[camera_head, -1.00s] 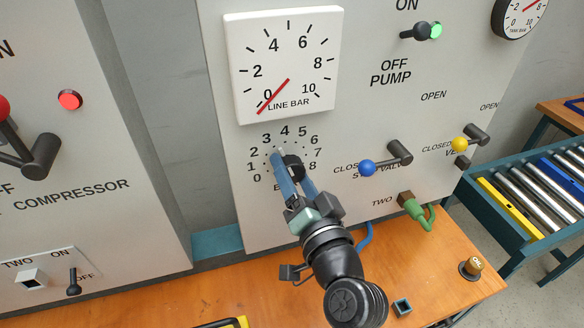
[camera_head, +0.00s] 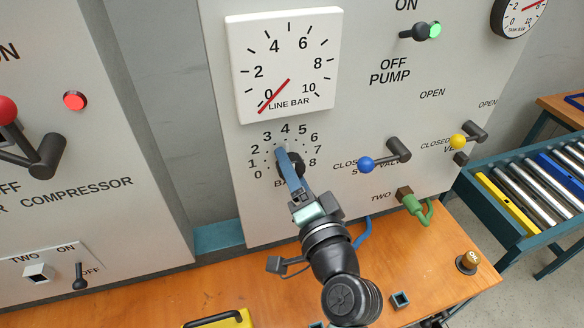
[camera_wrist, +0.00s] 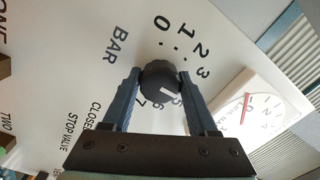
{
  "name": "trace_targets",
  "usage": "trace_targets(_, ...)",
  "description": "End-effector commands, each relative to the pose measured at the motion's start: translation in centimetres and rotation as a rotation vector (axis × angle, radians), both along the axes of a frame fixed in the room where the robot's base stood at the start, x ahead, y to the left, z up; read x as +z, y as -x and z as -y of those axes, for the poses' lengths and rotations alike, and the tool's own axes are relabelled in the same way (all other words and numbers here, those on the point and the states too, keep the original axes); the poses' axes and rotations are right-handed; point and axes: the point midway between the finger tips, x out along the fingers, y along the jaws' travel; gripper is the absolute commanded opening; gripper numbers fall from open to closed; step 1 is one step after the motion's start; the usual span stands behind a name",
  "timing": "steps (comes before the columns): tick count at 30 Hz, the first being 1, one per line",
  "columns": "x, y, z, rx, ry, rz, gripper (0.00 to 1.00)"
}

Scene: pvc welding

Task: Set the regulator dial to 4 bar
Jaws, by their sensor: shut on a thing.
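The regulator dial (camera_head: 293,167) is a black round knob on the upright panel, ringed by numbers 0 to 8 above the word BAR. My gripper (camera_head: 286,160) is shut on it, with one blue finger hiding part of it. In the wrist view the dial (camera_wrist: 158,80) sits between the two fingertips of my gripper (camera_wrist: 160,76). Its white mark points down and right, toward the 4–5 side; the 4 is not visible there, so the exact setting is unclear. The line gauge (camera_head: 285,65) has its red needle near 0.
The blue stop valve handle (camera_head: 367,164) and yellow valve handle (camera_head: 459,141) stand to the right. The pump lever (camera_head: 420,32) is above, beside a green light.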

Motion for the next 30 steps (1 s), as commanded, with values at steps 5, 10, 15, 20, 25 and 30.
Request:
trace_targets(5,-0.1,0.0,0.0,0.0,0.0,-0.001,0.66)
trace_targets(10,-0.1,0.0,0.0,0.0,0.001,-0.001,0.89)
trace_targets(15,0.0,0.0,0.0,0.0,0.001,0.0,0.89)
trace_targets(20,-0.1,0.4,0.2,-0.001,0.001,0.001,0.89)
trace_targets(25,-0.4,2.8,1.0,-0.002,0.001,-0.001,0.89)
trace_targets(30,-0.7,6.5,2.3,-0.005,0.002,-0.002,0.89)
